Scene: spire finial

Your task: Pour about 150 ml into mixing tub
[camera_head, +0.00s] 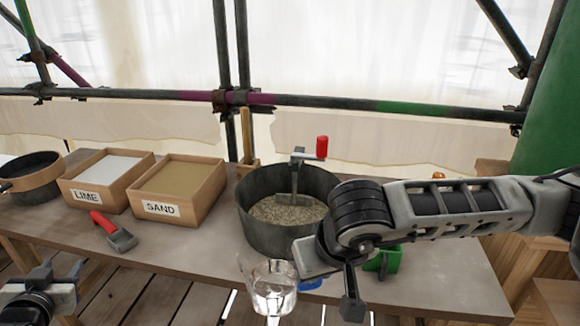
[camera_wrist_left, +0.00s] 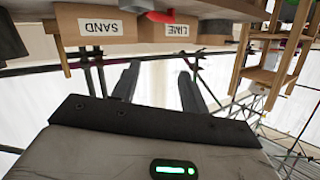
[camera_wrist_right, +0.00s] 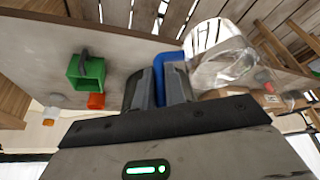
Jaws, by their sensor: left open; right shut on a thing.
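The mixing tub (camera_head: 257,226) is a round dark-grey vessel on the table, with a grainy pale mix (camera_head: 288,212) inside. A red-handled tool (camera_head: 297,172) stands in it. My right gripper (camera_wrist_right: 158,88) is shut on the blue handle (camera_wrist_right: 172,75) of a clear jug (camera_wrist_right: 222,58). In the head view the jug (camera_head: 270,286) hangs in front of the tub, near the table's front edge, with clear liquid in it. It looks roughly upright; no stream shows. My left gripper (camera_head: 58,284) is open and empty at the lower left, away from the tub.
A lime box (camera_head: 88,198) and a sand box (camera_head: 160,209) stand left of the tub, with a red-handled scoop (camera_head: 118,235) before them. A dark round sieve (camera_head: 33,185) is at far left. A green object (camera_head: 388,262) sits right of the tub, partly behind my right arm.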

